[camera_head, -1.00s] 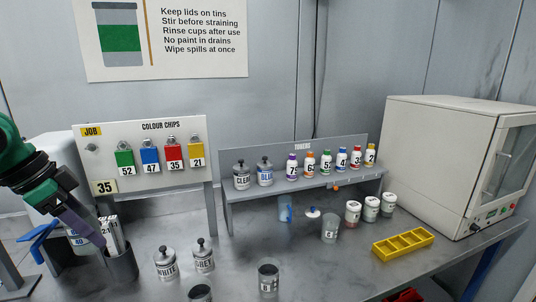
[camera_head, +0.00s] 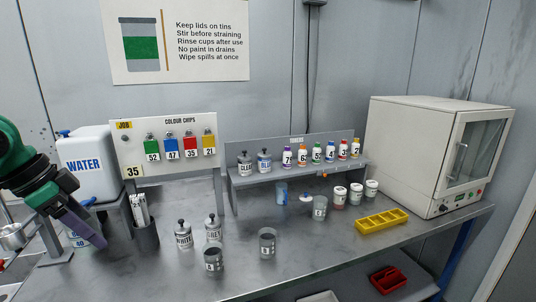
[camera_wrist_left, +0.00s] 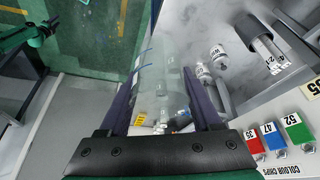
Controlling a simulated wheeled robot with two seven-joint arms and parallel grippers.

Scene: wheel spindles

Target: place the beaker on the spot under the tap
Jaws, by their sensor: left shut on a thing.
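My left gripper (camera_head: 98,238) is at the left of the head view, in front of the water container. It is shut on a clear beaker (camera_wrist_left: 165,88), which shows see-through between the two fingers in the wrist view. The spot under the tap is not clearly visible behind my gripper.
A dark holder (camera_head: 146,238) with white strips stands right of my gripper. White and grey tins (camera_head: 184,235) and two cups (camera_head: 213,258) stand on the table beyond it. A grey stand (camera_head: 55,258) is beside the gripper.

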